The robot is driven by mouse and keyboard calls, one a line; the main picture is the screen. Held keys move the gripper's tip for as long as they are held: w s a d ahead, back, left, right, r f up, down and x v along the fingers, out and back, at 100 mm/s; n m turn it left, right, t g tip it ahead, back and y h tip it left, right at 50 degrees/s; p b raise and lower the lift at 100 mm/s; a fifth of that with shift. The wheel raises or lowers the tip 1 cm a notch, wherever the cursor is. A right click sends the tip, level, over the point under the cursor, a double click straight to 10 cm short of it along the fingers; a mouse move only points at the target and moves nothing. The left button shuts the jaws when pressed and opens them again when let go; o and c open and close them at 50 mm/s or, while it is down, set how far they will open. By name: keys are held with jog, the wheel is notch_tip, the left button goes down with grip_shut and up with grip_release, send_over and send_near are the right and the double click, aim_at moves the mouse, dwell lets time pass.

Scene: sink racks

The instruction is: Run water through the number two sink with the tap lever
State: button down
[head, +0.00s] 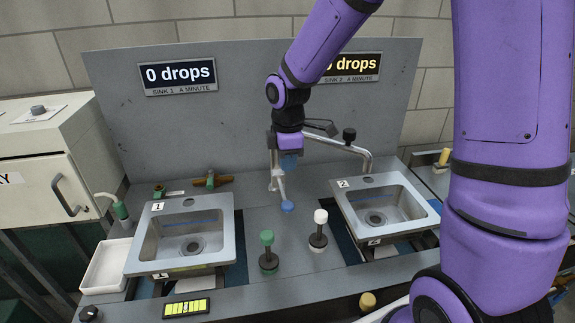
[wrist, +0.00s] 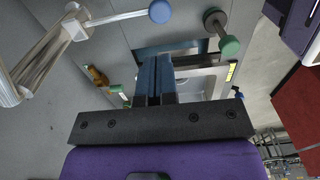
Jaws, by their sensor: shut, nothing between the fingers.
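My gripper (head: 288,165) is shut and empty, its blue fingers pointing down at the tap, above and behind the lever's blue knob (head: 287,206). In the wrist view the shut fingertips (wrist: 156,58) lie apart from the blue knob (wrist: 160,11). The chrome tap (head: 340,143) stands between the sinks, its body partly behind my gripper; its spout reaches right over the number two sink (head: 385,238). The lever (head: 281,187) slopes down to the knob. The sink two sign (head: 350,68) reads "0 drops", its left part hidden by my arm. No water shows at the spout.
The number one sink (head: 148,245) is at left, its sign (head: 178,77) reading "0 drops". A green-topped post (head: 267,237) and a white-topped post (head: 320,217) stand between the sinks. A grey backboard (head: 240,110) rises behind. A white tray (head: 92,283) sits far left.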

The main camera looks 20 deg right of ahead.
aim_at(288, 204)
notch_tip(288, 204, down, 11)
jog(key=shift+f, duration=0.2)
dwell(0.5)
